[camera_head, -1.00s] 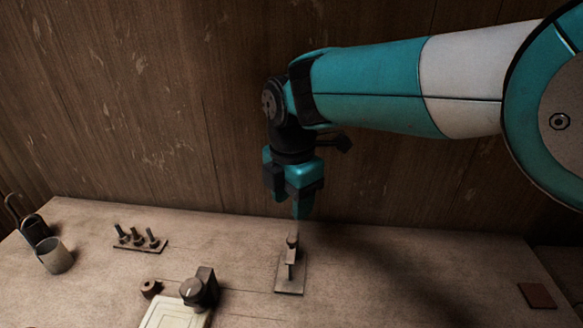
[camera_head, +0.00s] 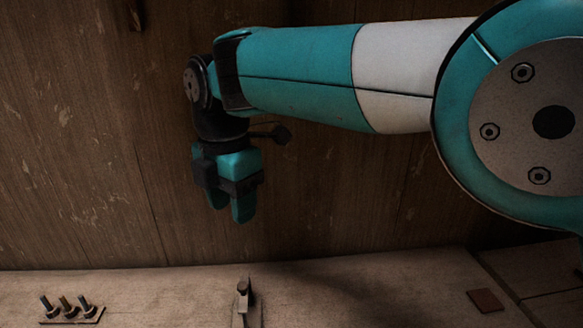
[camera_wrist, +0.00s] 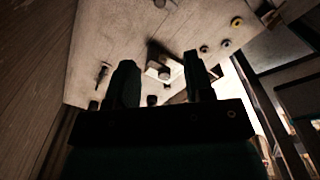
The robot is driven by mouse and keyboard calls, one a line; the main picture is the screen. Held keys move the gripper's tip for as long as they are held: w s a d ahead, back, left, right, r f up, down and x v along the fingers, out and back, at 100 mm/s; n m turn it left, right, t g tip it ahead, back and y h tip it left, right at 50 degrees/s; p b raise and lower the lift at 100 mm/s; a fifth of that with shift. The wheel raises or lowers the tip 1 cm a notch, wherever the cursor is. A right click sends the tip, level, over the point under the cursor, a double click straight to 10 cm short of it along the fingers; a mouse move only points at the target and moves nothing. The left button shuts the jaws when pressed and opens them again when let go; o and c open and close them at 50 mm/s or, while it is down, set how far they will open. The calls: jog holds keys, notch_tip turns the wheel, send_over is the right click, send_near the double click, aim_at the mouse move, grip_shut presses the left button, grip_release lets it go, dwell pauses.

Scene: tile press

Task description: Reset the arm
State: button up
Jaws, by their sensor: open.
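My gripper (camera_head: 231,208) is teal and black and points down, high above the wooden table (camera_head: 370,285), in front of the plank wall. Its two fingers are apart with nothing between them. The wrist view also shows the open gripper (camera_wrist: 160,80), with the table top (camera_wrist: 100,35) beyond the fingertips. My arm reaches in from the right in the head view. A small upright press-like fixture on a base plate (camera_head: 246,305) stands on the table below the gripper, clear of it.
A plate with several upright bolts (camera_head: 72,308) sits at the table's left. A flat brown tile (camera_head: 486,300) lies at the right. The table between the fixture and the tile is bare. The plank wall (camera_head: 90,160) rises close behind my arm.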

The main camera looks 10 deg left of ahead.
jog(key=s+d+r+m+y, duration=0.1)
jog(key=d+r+m, duration=0.1)
jog(key=d+m, duration=0.65)
jog(key=d+r+m+y, duration=0.15)
jog(key=d+m, duration=0.25)
jog(key=d, duration=1)
jog(key=s+d+f+m+y, duration=0.1)
jog(key=s+d+f+m, duration=0.3)
jog(key=s+d+m, duration=0.7)
jog(key=s, duration=0.3)
jog(key=shift+f+y, duration=0.15)
jog(key=shift+y, duration=0.2)
jog(key=shift+c, duration=0.5)
jog(key=shift+s+a, duration=0.1)
jog(key=shift+a, duration=0.05)
